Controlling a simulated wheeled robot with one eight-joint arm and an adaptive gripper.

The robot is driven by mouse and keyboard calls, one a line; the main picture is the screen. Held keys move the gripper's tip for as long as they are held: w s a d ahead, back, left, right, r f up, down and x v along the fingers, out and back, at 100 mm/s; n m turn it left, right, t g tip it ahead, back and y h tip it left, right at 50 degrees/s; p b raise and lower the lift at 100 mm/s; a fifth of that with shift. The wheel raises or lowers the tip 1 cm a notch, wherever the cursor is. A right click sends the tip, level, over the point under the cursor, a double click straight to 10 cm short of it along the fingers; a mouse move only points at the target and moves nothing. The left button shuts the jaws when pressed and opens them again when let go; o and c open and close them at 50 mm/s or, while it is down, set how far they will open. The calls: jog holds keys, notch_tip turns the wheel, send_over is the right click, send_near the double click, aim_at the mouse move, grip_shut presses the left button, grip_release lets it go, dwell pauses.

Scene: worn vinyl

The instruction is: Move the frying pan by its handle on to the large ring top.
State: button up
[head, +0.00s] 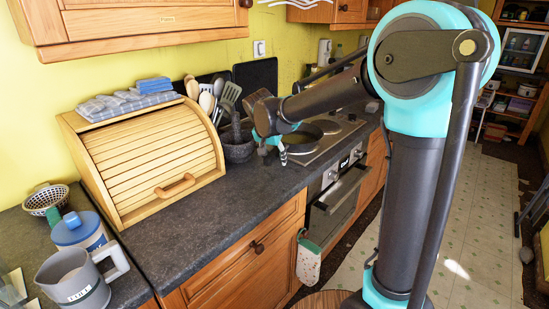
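The hob (312,150) is set in the dark worktop near the middle of the head view, partly behind my arm. A dark round shape (303,136) lies on its near left part. I cannot tell whether it is the frying pan or a ring top. A second dark round shape (326,127) lies just behind it to the right. My arm hides the hob's far part.
A dark utensil pot (238,150) stands close left of my gripper. A wooden bread bin (150,160) fills the worktop further left, with a grey jug (75,280) and a blue-lidded canister (80,232) nearer. An oven (335,200) is below the hob.

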jog(key=shift+s+r, duration=0.1)
jog(key=shift+r, duration=0.05)
dwell(0.5)
jog(key=shift+v, duration=3.8)
jog(key=v, duration=1.2)
jog(key=s+d+f+n, duration=0.1)
jog(key=s+d+f, duration=0.2)
jog(key=d+f, duration=0.45)
jog(key=s+d+f+n+y, duration=0.1)
jog(key=s+d+f, duration=0.2)
jog(key=d+f, duration=0.5)
jog(key=s+d+f+n, duration=0.1)
jog(key=s+d+f, duration=0.2)
jog(key=d+f, duration=0.45)
jog(key=s+d+f+n, duration=0.1)
jog(key=s+d+f, duration=0.2)
jog(key=s+f, duration=0.5)
jog(key=shift+d+f+y, duration=0.25)
jog(key=shift+f+y, duration=0.15)
jog(key=shift+f, duration=0.1)
jog(key=shift+c, duration=0.4)
